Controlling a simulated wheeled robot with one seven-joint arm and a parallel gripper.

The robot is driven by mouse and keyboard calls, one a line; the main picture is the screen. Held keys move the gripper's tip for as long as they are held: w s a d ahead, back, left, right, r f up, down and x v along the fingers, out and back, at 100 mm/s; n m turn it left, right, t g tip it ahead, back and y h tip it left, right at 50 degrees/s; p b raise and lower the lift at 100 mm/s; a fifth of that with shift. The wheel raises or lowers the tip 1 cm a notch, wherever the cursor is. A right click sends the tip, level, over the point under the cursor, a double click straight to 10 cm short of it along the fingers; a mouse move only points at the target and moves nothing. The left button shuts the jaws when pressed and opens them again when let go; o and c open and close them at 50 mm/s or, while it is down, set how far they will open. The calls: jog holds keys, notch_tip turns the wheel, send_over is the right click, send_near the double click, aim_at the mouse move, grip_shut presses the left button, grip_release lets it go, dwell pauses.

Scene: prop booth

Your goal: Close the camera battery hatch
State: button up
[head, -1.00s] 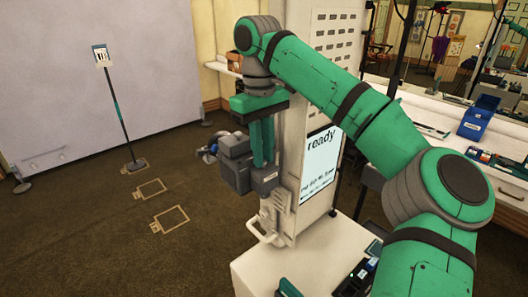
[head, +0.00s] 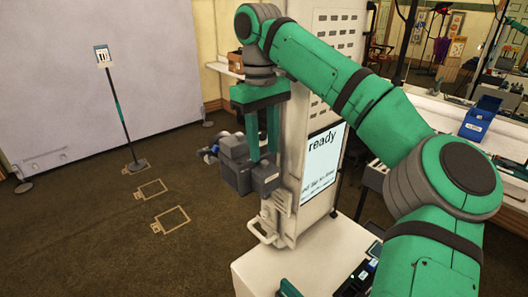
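A dark grey camera (head: 237,167) is at the middle left, with a blue-ringed round part on its left side. A block-like dark grey part (head: 265,179) makes up its right end. I cannot make out the battery hatch or whether it stands open. My gripper (head: 262,157) points down at the camera, its two green fingers spread with a gap between them. The fingertips are at the camera's top and right part, and I cannot tell whether they touch it. Nothing shows between the fingers.
A pale cabinet (head: 304,75) with a "ready" screen (head: 322,164) stands right behind the camera. A white-topped surface (head: 300,262) is in front. A blue bin (head: 480,118) sits on the right counter. The brown floor (head: 90,235) at left is open, with a sign stand (head: 118,110).

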aim_at(263, 160)
jog(key=shift+w+a+r, duration=0.1)
jog(key=shift+a+r, duration=0.05)
jog(key=shift+r, duration=2.4)
